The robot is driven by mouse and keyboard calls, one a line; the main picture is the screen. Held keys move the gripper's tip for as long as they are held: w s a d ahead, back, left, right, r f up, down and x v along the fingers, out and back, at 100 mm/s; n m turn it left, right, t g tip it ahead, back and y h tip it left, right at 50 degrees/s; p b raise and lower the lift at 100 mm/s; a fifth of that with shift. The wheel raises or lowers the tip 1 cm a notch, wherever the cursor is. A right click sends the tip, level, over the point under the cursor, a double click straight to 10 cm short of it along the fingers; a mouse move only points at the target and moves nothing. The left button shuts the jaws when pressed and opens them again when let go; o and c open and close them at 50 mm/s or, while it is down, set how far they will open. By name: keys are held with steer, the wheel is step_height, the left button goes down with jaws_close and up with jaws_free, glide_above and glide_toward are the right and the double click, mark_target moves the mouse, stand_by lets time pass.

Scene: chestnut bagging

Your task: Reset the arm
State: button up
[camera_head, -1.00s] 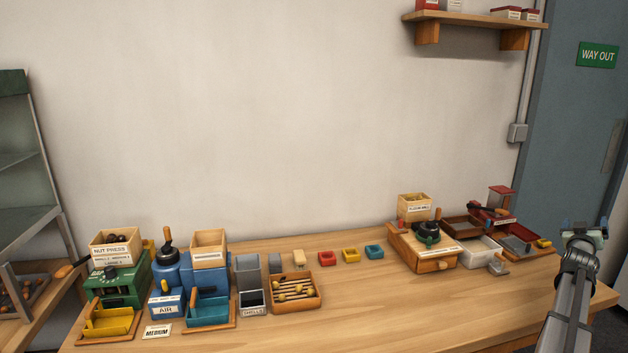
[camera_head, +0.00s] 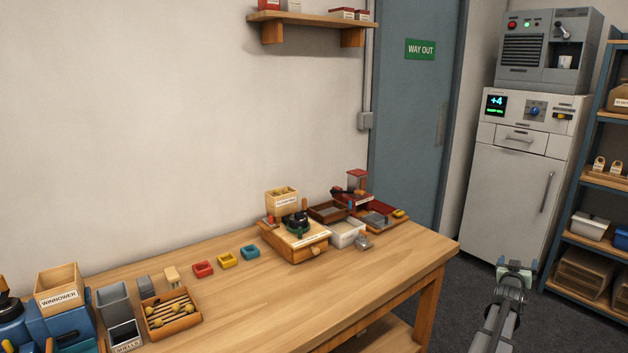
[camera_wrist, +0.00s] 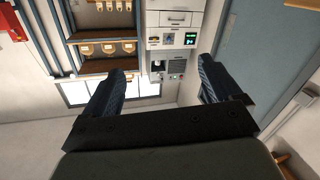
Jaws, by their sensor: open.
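My gripper (camera_head: 515,268) is at the lower right of the head view, off the right end of the wooden workbench (camera_head: 365,290) and in front of the white fridge-like cabinet. In the wrist view its two dark fingers (camera_wrist: 160,85) are spread wide apart with nothing between them. The wrist view appears upside down, with the cabinet's control panel and a shelf beyond the fingers. My gripper touches nothing that I can see.
The white cabinet (camera_head: 515,190) and a blue-framed shelf (camera_head: 590,180) stand at right. Dark floor (camera_head: 560,320) is clear around my arm.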

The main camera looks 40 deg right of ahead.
steer(key=w+a+f+y, duration=0.3)
steer(key=a+f, duration=0.2)
steer(key=f, duration=0.5)
steer(key=w+a+f+y, duration=0.25)
steer(key=a+f, duration=0.35)
steer(key=f, duration=0.3)
steer(key=w+a+f+y, duration=0.3)
steer(key=w+a+f, duration=0.15)
steer(key=f, duration=0.55)
steer(key=w+a+f+n+g+y, duration=0.1)
steer(key=w+a+f+y, duration=0.15)
steer(key=a+f, duration=0.75)
steer(key=w+a+f+g+y, duration=0.1)
steer(key=w+a+f+y, duration=0.15)
steer(key=a+f, duration=0.85)
steer(key=a+f+n+g+y, duration=0.1)
steer(key=a+n+g+y, duration=0.3)
steer(key=a, duration=2.7)
steer(key=s+a+n+g, duration=0.2)
steer(key=s+a+n, duration=0.1)
steer(key=s+a, duration=0.5)
steer(key=s+a+n+g, duration=0.2)
steer(key=s+a+n, duration=0.2)
steer(key=s+a, duration=0.3)
steer(key=a, duration=0.5)
steer(key=shift+s+a+r+n+g, duration=0.3)
steer(key=shift+s+r+g, duration=0.05)
steer(key=shift+g, duration=0.05)
steer(key=shift+o, duration=0.2)
